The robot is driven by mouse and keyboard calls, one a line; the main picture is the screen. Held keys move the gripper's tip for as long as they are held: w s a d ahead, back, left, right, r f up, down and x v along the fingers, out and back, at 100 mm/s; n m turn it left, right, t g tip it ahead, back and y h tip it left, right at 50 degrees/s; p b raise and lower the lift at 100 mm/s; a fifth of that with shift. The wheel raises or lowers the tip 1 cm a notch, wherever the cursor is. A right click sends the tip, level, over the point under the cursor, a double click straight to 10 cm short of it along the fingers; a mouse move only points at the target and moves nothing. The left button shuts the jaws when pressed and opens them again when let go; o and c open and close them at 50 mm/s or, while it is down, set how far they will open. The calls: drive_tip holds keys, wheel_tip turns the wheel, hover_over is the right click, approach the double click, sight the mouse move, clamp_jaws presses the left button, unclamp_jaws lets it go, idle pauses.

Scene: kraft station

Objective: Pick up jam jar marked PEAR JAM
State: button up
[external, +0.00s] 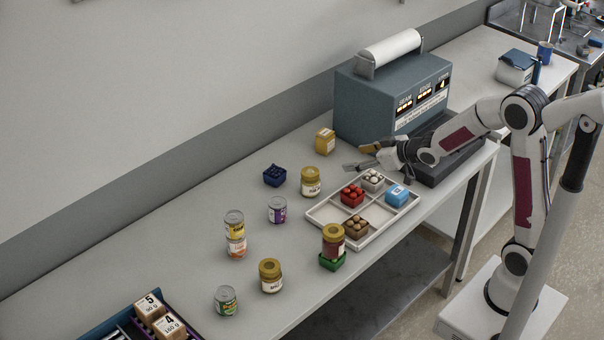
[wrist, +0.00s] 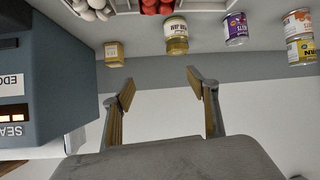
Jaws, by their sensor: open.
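A jar with a gold lid and pale label (external: 311,184) stands on the bench left of the divided tray. It also shows upside down in the wrist view (wrist: 176,36), where its label seems to end in JAM; the first word is too small to read. Two more gold-lidded jars show: one with a pale label (external: 270,278) near the front, and a dark red one (external: 333,242) on a green box. I cannot read which is PEAR JAM. My gripper (external: 361,157) is open and empty above the bench, apart from the jars; its fingers (wrist: 160,88) show in the wrist view.
A white divided tray (external: 318,216) holds several small boxes. A teal sealing machine (external: 372,104) stands behind my gripper. A yellow box (external: 325,141), a blue box (external: 275,176), a purple can (external: 277,210) and stacked cans (external: 235,233) stand nearby.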

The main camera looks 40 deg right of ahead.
sight(318, 173)
drive_tip(key=w+a+f+n+t+y, duration=0.1)
drive_tip(key=w+a+f+y, duration=0.2)
drive_tip(key=w+a+f, duration=0.1)
wheel_tip(318, 173, down, 2)
drive_tip(key=shift+w+a+f, duration=0.15)
drive_tip(key=shift+w+f, duration=0.1)
drive_tip(key=shift+w, duration=0.45)
drive_tip(key=shift+x, duration=1.2)
drive_tip(key=shift+w, duration=0.1)
drive_tip(key=shift+d+x, duration=0.2)
drive_tip(key=shift+x, duration=0.75)
drive_tip(key=shift+d+x, duration=0.2)
drive_tip(key=shift+x, duration=1.55)
